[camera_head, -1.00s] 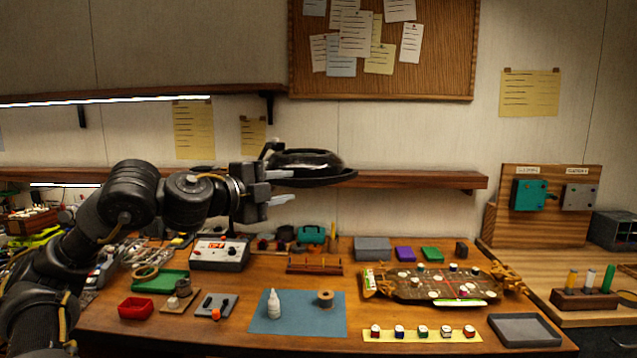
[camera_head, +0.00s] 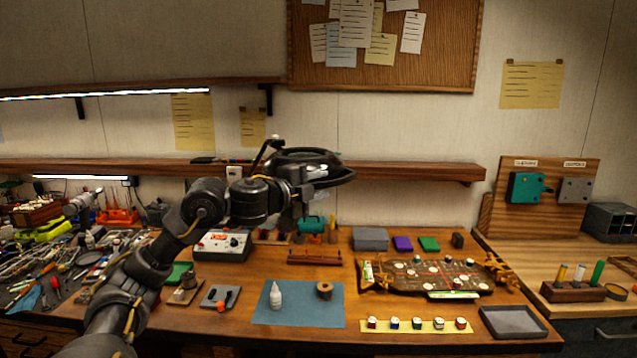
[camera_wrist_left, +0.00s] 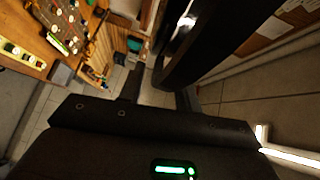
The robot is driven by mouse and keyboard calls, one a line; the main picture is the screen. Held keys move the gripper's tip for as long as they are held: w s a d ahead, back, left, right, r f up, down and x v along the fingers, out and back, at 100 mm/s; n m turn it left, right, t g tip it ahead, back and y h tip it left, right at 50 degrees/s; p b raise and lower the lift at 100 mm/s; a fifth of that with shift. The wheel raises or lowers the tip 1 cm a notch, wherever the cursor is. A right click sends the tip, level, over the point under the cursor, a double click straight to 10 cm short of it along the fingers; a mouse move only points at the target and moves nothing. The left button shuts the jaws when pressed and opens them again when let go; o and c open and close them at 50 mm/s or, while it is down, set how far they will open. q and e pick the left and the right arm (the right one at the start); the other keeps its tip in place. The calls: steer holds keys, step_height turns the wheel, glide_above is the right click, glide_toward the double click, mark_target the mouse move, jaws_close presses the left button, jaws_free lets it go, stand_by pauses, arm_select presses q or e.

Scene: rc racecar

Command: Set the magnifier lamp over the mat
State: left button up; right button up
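The magnifier lamp's black round head (camera_head: 303,158) hangs above the back of the bench, behind the mat, in front of the wooden shelf. Its thin arm slants up at its left, and its stand is mostly hidden by my arm. The blue mat (camera_head: 298,304) lies flat at the front middle of the bench. My left gripper (camera_head: 318,183) is right at the lamp head's lower front side, its fingers apart. In the left wrist view the fingers (camera_wrist_left: 160,90) are spread, with a dark lamp part close to them; contact is unclear. My right gripper is not in view.
On the mat stand a white bottle (camera_head: 276,295) and a brown spool (camera_head: 324,290). A car chassis (camera_head: 430,276), a strip of small jars (camera_head: 415,325) and a grey tray (camera_head: 514,322) lie to the right.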

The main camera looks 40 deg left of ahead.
arm_select(q)
jaws_close()
stand_by(0.4)
